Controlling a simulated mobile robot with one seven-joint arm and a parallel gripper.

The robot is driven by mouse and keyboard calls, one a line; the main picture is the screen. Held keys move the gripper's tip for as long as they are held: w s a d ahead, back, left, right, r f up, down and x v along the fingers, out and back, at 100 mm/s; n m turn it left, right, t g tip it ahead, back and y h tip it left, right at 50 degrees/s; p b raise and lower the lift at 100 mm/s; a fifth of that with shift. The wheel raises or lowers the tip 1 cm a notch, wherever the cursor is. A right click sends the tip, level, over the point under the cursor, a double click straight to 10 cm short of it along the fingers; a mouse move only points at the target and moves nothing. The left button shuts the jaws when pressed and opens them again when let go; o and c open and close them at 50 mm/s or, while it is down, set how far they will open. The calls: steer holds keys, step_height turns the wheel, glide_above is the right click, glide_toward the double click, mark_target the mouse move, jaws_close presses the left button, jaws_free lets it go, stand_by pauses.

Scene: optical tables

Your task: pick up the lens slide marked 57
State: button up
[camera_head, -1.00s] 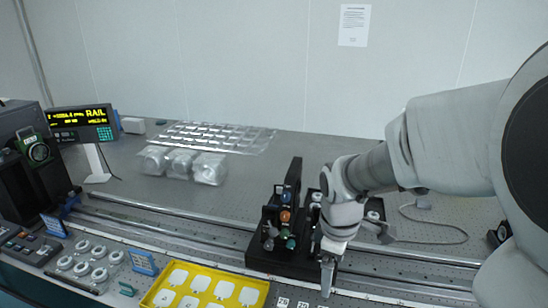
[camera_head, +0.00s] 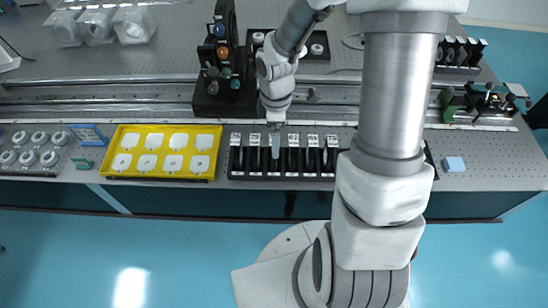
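A black slotted rack (camera_head: 232,172) at the table's front edge holds several upright dark lens slides, with small white label tags along its back side. The tags are too small to read, so I cannot tell which slide is marked 57. My gripper (camera_head: 275,150) points down over the rack, left of its middle, among the slides. Its narrow fingers cover part of the slot there. I cannot tell whether they are apart or closed, or touch a slide. My arm hides the rack's right part.
A yellow tray (camera_head: 113,165) with white square pads lies left of the rack. A black stand with coloured knobs (camera_head: 222,80) stands behind it. Metal rails (camera_head: 100,103) run along the table.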

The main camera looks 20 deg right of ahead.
steer(key=f, duration=0.2)
steer(key=f+b, duration=0.1)
steer(key=f, duration=0.2)
steer(key=shift+a+f, duration=0.2)
steer(key=shift+f, duration=0.15)
steer(key=shift+r, duration=0.1)
steer(key=c, duration=1.3)
